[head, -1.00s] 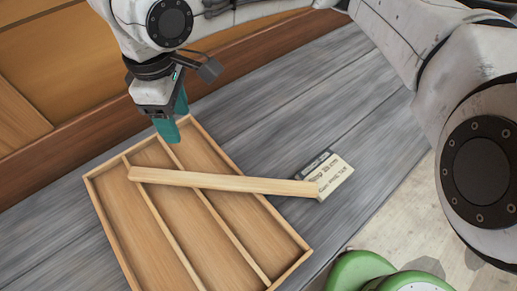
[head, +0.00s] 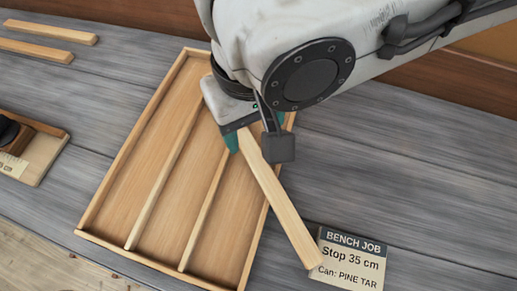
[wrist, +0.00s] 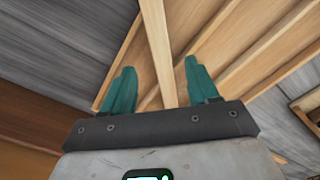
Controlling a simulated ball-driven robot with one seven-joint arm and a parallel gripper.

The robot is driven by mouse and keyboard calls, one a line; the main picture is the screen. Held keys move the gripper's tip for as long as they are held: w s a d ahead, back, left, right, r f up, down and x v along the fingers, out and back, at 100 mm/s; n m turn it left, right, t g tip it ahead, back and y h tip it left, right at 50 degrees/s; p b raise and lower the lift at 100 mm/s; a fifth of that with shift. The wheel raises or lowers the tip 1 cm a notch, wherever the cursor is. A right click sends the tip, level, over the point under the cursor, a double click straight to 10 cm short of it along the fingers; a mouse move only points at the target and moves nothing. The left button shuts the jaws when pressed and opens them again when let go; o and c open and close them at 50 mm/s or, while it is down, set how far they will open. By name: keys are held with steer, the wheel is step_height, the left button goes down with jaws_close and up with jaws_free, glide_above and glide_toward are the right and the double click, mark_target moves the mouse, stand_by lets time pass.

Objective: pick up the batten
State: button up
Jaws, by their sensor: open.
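A pale wooden batten (head: 283,208) lies slanting across the right side of the shallow wooden tray (head: 128,158). Its lower end sticks out past the tray beside the job card. My gripper (head: 250,145) is over its upper end, with one teal finger showing to its left; my wrist hides the batten's far tip and most of the other finger. In the wrist view the batten (wrist: 157,40) runs between the two spread fingers of my gripper (wrist: 160,66), with a gap on each side. I cannot tell how far above it the fingertips are.
The job card (head: 350,260) reads "BENCH JOB, Stop 35 cm, Can: PINE TAR". Two more wooden strips (head: 50,31) lie at the upper left. A wooden block with a dark knob (head: 35,150) stands at the left edge. The grey bench (head: 420,180) is clear on the right.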

mark_target(253, 151)
steer(key=shift+f+b, duration=0.35)
steer(key=shift+f, duration=2.8)
jaws_close()
